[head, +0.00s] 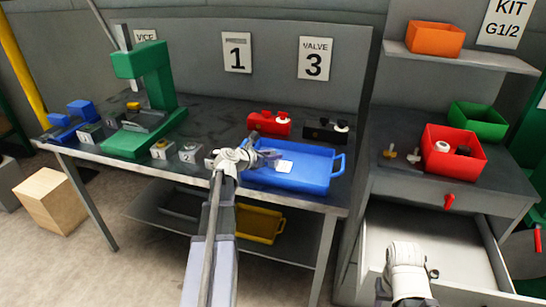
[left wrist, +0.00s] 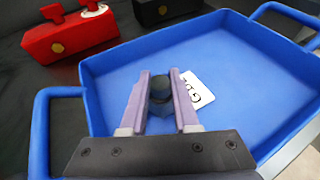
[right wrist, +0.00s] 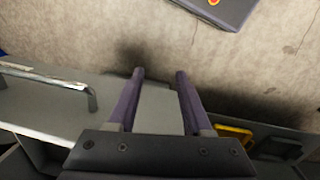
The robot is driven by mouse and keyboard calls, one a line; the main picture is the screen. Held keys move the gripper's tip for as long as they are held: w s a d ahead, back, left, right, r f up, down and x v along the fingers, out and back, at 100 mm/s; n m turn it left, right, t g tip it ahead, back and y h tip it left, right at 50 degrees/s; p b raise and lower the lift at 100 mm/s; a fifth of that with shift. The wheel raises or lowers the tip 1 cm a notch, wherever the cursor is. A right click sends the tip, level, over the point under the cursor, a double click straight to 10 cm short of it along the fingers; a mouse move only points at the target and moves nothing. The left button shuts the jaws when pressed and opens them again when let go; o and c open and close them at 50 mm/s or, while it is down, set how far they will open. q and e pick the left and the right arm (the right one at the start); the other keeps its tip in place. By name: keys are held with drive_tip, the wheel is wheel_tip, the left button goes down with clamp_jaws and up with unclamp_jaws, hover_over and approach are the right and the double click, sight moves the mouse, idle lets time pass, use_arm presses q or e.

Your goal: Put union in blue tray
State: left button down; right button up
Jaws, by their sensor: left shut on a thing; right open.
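The blue tray (head: 318,182) lies on the workbench with a white label card (head: 284,166) on its floor. It also fills much of the left wrist view (left wrist: 250,62). My left gripper (head: 268,154) is over the tray's left part. In the left wrist view its fingers (left wrist: 160,80) are shut on a small dark round part, seemingly the union (left wrist: 160,90). The gap between the part and the tray floor is hard to judge. My right gripper (right wrist: 160,75) is open and empty above the open drawer area; its fingers are unclear in the head view.
A red vice-like block (head: 268,124) and a black one (head: 325,132) stand behind the tray. A green press (head: 150,95) stands at left. At right, a red bin (head: 455,160) and small brass fittings (head: 390,152) sit above an open drawer (head: 440,235).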

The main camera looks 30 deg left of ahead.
use_arm(q)
drive_tip(key=shift+f, duration=0.25)
drive_tip(key=c, duration=0.7)
unclamp_jaws()
drive_tip(key=shift+r, duration=0.1)
drive_tip(key=shift+o, duration=0.2)
drive_tip(key=shift+r, duration=0.2)
drive_tip(key=p+v, duration=0.4)
drive_tip(key=v, duration=0.6)
drive_tip(key=shift+s+r, duration=0.15)
drive_tip(key=shift+s, duration=0.05)
drive_tip(key=shift+p+v, duration=0.4)
drive_tip(key=shift+v, duration=0.4)
drive_tip(key=shift+a, duration=0.1)
